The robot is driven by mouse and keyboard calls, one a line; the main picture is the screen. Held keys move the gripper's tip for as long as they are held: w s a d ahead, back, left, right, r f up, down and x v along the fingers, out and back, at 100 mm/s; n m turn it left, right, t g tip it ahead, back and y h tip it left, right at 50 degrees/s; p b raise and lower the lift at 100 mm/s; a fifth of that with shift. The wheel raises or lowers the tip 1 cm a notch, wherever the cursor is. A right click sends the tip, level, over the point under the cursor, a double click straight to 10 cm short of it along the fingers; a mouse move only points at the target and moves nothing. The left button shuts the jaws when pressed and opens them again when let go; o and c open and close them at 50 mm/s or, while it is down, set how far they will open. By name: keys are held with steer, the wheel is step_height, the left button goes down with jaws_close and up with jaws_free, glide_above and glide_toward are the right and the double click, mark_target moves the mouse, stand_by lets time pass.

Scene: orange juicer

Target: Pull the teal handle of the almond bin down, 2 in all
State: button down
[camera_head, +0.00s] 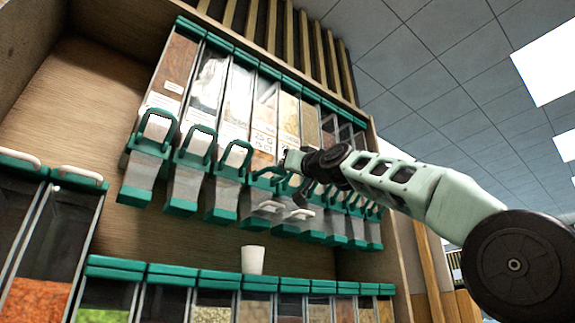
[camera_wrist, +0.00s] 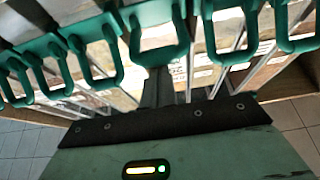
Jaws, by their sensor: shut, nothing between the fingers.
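A row of upright dispenser bins with teal looped handles hangs on the wooden rack in the head view. I cannot read which bin is the almond bin. My gripper (camera_head: 284,164) is shut and empty, at the middle of the row, close to a teal handle (camera_head: 264,173). I cannot tell whether it touches that handle. In the wrist view, a teal handle loop (camera_wrist: 157,57) is straight ahead of my gripper (camera_wrist: 158,82), with more loops on both sides. The fingertips are partly hidden there.
A white cup (camera_head: 252,260) stands below the row, on the teal-lidded lower bins (camera_head: 205,275). Larger bins with white handles (camera_head: 82,173) are at the left. The rack's right side panel (camera_head: 392,200) stands beyond the row's end.

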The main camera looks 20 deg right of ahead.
steer(key=shift+w+f, duration=0.15)
steer(key=shift+w, duration=0.05)
step_height(320, 180, up, 4)
steer(key=p, duration=0.4)
steer(key=b+v, duration=0.9)
steer(key=v, duration=0.2)
steer(key=shift+w+a, duration=0.1)
stand_by(0.8)
